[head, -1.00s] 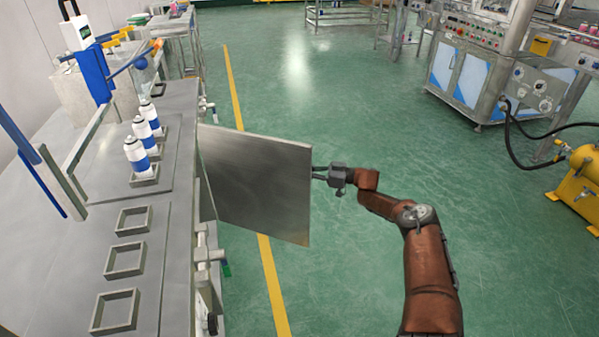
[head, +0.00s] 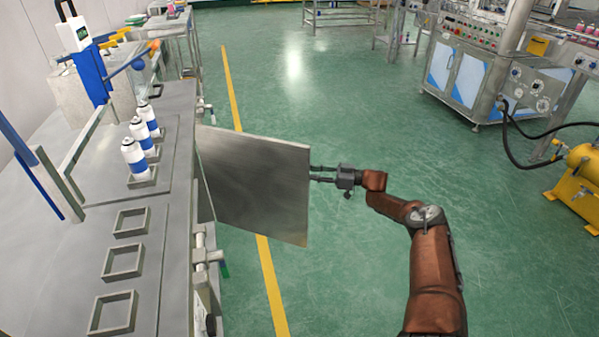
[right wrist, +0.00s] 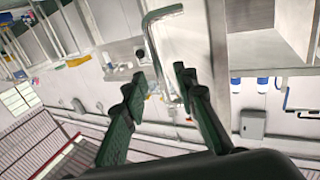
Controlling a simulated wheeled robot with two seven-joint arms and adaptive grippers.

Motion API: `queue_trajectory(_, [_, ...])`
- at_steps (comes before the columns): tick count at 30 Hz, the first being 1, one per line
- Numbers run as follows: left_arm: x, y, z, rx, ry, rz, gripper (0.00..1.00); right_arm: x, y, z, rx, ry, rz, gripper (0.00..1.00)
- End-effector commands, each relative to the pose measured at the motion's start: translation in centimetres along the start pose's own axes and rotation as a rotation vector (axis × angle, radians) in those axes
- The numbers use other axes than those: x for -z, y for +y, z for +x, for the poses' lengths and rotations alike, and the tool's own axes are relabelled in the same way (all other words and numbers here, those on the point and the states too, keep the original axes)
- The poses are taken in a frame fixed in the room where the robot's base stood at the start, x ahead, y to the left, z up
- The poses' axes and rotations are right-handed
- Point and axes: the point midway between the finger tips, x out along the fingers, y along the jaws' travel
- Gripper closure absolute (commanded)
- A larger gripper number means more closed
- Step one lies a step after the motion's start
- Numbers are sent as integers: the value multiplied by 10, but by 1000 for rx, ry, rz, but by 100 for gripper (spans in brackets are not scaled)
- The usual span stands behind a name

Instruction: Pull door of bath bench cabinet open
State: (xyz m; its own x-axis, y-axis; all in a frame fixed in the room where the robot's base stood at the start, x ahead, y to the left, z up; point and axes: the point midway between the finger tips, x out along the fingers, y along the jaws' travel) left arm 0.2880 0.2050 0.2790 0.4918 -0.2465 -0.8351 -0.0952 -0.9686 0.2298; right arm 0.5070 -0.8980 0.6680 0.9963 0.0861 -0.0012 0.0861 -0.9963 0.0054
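The cabinet door (head: 255,185) is a plain grey metal panel, swung well out from the side of the bench on the left. My right gripper (head: 312,174) is at the door's outer edge, its two fingers apart. In the right wrist view the open fingers (right wrist: 160,82) show with a bent metal handle (right wrist: 150,42) just beyond and between their tips. The handle touches neither finger clearly, and its exact depth is hard to tell. In the head view the handle is hidden behind the door. My left gripper is not in view.
The grey bench (head: 75,270) runs along the left, with white-and-blue cans (head: 136,158) and empty square holders (head: 122,262) on top. Green floor (head: 350,280) is free to the right of the door. A machine (head: 470,75) and a yellow tank (head: 580,178) stand farther right.

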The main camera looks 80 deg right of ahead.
Motion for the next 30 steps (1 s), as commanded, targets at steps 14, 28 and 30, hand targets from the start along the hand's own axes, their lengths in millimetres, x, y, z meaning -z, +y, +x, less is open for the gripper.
queue_trajectory(14, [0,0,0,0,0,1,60,-1,1,-80,-1,-1,1,74])
queue_trajectory(28, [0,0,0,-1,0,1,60,-14,-2,-86,-10,-14,10,82])
queue_trajectory(30, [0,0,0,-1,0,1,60,-43,-8,-90,-31,-45,29,87])
